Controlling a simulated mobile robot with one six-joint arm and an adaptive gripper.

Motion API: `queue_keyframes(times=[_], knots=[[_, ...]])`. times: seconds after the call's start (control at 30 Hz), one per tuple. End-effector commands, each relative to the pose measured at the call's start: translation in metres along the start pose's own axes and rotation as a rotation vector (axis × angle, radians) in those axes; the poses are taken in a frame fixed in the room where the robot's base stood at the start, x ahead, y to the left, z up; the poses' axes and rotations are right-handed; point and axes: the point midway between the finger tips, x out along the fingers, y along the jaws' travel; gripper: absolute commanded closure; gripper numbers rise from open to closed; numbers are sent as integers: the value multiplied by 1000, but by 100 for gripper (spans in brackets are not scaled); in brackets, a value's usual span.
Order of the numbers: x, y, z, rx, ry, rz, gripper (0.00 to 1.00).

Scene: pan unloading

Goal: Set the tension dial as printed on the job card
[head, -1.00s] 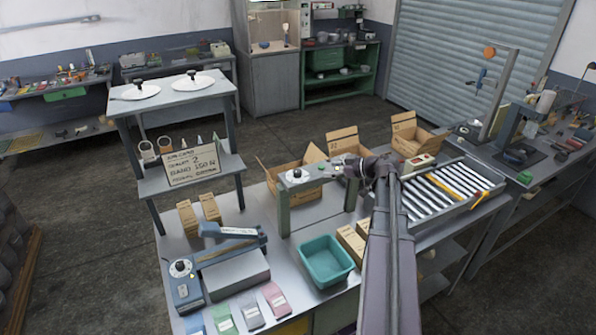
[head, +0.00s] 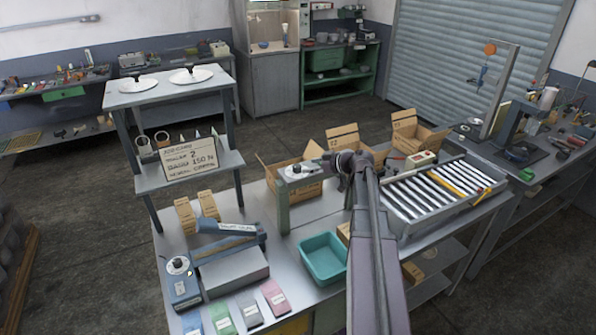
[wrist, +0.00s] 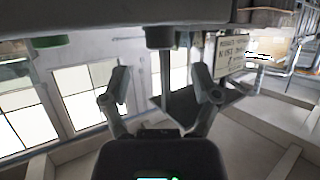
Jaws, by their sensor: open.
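A white dial with a dark knob (head: 299,171) sits on the grey-green frame (head: 283,208). Another round dial (head: 178,265) is on the blue bench device at the front left. I cannot read either setting. My gripper (wrist: 160,72) is open and empty in the wrist view; my arm hides it in the head view. A dark cylinder (wrist: 159,37) shows beyond the fingertips, and the card (wrist: 232,55) is to its right.
A teal bin (head: 323,259) and cardboard boxes surround the frame. A roller conveyor (head: 440,196) lies right of my arm. The blue device's long lever (head: 225,240) and colored packets (head: 250,313) occupy the front left. Some bare table top lies between bin and blue device.

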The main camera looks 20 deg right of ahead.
Motion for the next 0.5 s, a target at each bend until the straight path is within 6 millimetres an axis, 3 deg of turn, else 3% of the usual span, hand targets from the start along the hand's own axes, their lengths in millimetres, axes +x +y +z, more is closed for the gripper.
queue_keyframes(times=[0.2,0.5], knots=[[34,0,2,0,0,-1,21],[56,0,0,0,-1,-1,21]])
